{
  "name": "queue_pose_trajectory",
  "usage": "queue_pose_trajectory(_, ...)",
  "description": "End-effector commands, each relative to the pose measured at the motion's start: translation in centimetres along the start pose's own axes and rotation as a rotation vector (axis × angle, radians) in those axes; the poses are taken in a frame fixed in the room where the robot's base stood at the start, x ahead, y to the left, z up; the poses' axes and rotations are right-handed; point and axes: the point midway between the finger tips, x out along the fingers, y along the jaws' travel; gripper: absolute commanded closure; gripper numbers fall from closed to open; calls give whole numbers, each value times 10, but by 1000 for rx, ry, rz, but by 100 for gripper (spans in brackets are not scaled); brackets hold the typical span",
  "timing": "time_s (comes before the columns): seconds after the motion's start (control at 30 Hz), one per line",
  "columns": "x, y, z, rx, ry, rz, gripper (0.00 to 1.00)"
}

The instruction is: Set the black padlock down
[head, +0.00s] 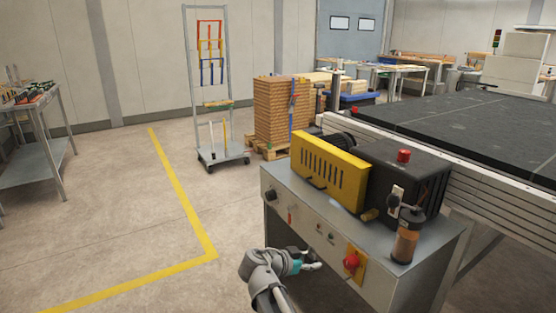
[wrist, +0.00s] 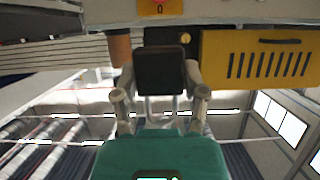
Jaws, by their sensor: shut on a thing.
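The black padlock (wrist: 160,70) is between the fingers of my gripper (wrist: 157,88) in the wrist view. Its dark body faces the camera, and its pale shackle shows below the body in the picture. My gripper is shut on it. In the head view my gripper (head: 311,266) is in front of the grey machine cabinet (head: 300,205), low and left of the red knob on its yellow plate. I cannot make out the padlock clearly there.
On the cabinet are a yellow slotted cover (head: 330,171), a black box (head: 420,170) with a red button, and an orange-brown bottle (head: 407,236). A red knob (head: 351,261) sticks out of the front panel. Floor left of the cabinet is clear.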

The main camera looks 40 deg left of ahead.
Motion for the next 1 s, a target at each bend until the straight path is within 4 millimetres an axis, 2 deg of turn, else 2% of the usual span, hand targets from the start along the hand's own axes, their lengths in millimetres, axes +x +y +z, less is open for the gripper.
queue_pose_trajectory(0.03, -7, 0, -17, 0, 0, 0, 97)
queue_pose_trajectory(1.0, -69, 0, -167, 0, 0, 0, 97)
